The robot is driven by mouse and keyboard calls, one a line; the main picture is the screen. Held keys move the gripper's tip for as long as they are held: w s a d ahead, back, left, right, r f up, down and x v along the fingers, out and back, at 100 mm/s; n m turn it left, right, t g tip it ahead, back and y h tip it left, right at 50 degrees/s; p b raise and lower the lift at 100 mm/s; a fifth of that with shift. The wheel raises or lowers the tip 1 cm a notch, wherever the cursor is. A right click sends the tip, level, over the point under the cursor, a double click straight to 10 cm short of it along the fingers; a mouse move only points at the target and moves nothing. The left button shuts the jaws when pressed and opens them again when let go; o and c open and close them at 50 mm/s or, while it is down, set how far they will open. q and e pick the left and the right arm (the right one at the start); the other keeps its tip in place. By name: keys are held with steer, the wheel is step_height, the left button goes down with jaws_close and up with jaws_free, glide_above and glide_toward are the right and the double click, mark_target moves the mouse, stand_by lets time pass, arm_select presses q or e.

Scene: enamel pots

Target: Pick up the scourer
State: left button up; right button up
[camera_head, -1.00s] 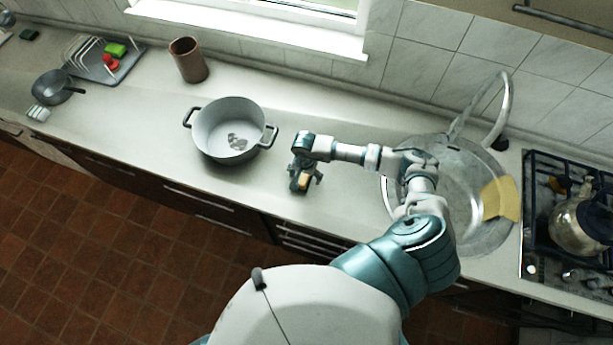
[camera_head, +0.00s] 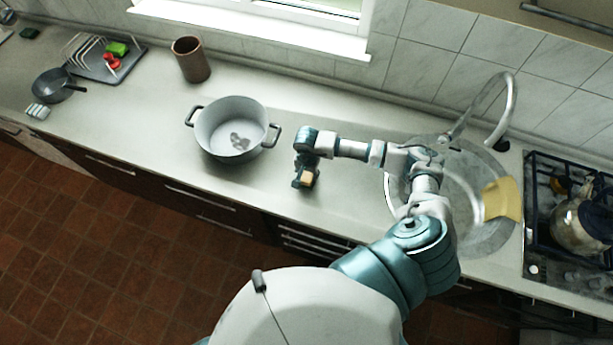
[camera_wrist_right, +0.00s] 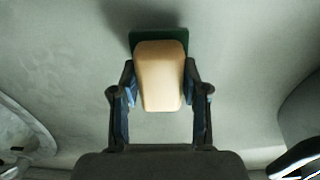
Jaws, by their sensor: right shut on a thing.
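The scourer (camera_wrist_right: 160,75) is a tan block with a dark green edge at its far end. In the right wrist view it sits between the two fingers of my right gripper (camera_wrist_right: 160,98), which press on its sides. In the head view the scourer (camera_head: 309,177) shows as a small tan patch at the fingertips of my right gripper (camera_head: 306,182), over the counter right of the pot. I cannot tell whether it touches the counter. My left gripper is not in view.
A grey two-handled pot (camera_head: 232,130) with something grey inside stands left of my right gripper. A round sink (camera_head: 468,235) with a yellow cloth (camera_head: 502,199) and a stove with a kettle (camera_head: 580,225) are at the right. A brown cup (camera_head: 190,60) stands near the wall.

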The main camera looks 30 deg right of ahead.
steer(key=s+a+r+b, duration=0.1)
steer(key=a, duration=0.4)
steer(key=a+r+b, duration=0.1)
steer(key=a, duration=0.3)
steer(key=s+a+r+b, duration=0.1)
steer(key=a+b, duration=0.1)
steer(key=a, duration=0.3)
steer(key=shift+s+a, duration=0.35)
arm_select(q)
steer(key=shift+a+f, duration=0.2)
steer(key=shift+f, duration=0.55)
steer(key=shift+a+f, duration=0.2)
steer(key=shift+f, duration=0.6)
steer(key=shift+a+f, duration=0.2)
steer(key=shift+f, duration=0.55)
arm_select(e)
steer(key=shift+s+a+r, duration=0.15)
steer(key=shift+s+a, duration=0.1)
steer(key=shift+a, duration=0.4)
